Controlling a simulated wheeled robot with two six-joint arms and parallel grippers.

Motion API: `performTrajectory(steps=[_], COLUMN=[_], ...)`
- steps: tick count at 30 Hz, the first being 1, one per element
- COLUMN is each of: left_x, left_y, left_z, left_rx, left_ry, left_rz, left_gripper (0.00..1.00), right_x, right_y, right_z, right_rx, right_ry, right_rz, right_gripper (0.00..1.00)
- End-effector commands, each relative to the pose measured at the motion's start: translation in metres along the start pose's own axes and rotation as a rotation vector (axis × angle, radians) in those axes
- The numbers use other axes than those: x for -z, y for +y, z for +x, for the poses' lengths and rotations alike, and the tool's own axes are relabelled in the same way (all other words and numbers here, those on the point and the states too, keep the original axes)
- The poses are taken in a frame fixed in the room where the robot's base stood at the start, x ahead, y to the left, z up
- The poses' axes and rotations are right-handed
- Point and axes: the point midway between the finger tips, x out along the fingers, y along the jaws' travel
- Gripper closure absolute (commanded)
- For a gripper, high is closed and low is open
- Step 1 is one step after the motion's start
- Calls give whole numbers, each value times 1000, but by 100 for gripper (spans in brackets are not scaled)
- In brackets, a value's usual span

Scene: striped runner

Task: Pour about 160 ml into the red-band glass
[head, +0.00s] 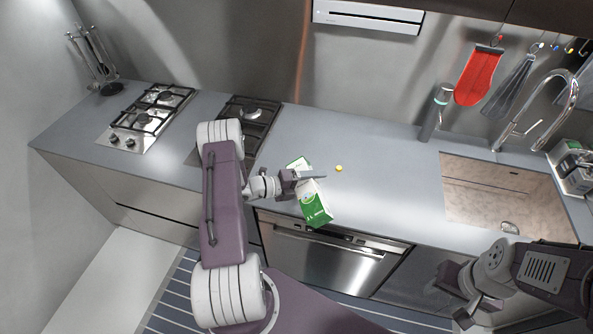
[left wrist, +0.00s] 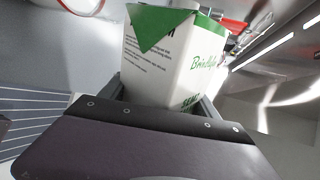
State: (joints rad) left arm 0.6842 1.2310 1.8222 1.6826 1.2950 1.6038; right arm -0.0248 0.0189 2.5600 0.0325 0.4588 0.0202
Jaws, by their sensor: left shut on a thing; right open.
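A green-and-white carton (head: 316,208) is held in my left gripper (head: 312,178) over the counter's front edge, beside the hob. It appears tilted in the head view. In the left wrist view the carton (left wrist: 165,62) stands between the jaws of my left gripper (left wrist: 162,100), which are shut on it. I cannot make out the red-band glass in the head view. A curved orange-red line (left wrist: 82,9) shows at the top left of the wrist view; I cannot tell what it belongs to. My right gripper (head: 467,316) is open and empty at the lower right.
A small yellow object (head: 338,168) lies on the grey counter (head: 380,185) right of the carton. Two hobs, the nearer-left one (head: 150,115) included, are at left. A grey bottle-like container (head: 435,112) stands at the back. Mid-counter is clear.

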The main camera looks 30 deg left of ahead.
Motion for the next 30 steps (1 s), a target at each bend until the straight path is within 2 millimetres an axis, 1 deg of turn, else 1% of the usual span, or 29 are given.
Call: performTrajectory(steps=[11, 13, 14, 15, 16, 18, 19, 21, 23, 27, 30], left_x=[1, 1, 2, 3, 4, 8, 9, 8, 7, 4, 3], left_y=[-6, -2, 7, 21, 26, 28, 27, 23, 23, 23, 21], left_z=[-1, -1, 2, 6, 7, 8, 7, 6, 6, 6, 6], left_rx=[1, 1, 1, 1, 1, 0, 0, 0, 1, 2, 1], left_ry=[13, 11, 0, -22, -39, -64, -69, -71, -76, -103, -110], left_rz=[-45, -38, -2, 82, 143, 234, 253, 262, 282, 375, 404], left_gripper=[100, 100, 100, 100, 100, 100, 100, 100, 100, 100, 100], right_x=[0, 0, 0, -2, -3, -3, -3, -3, -3, -3, -3], right_y=[0, 0, 0, 0, 0, 1, 1, 0, 0, 1, 1], right_z=[-5, -2, 7, 22, 28, 30, 29, 25, 26, 32, 32], right_rx=[0, 0, 0, 0, 0, 0, 0, 0, 0, 0, 0], right_ry=[0, 0, 1, 1, 0, -1, -1, 0, 0, 0, 0], right_rz=[0, 0, 0, 0, 0, 0, 0, 0, 0, 0, 0], right_gripper=[55, 55, 55, 55, 55, 55, 55, 55, 55, 55, 55])
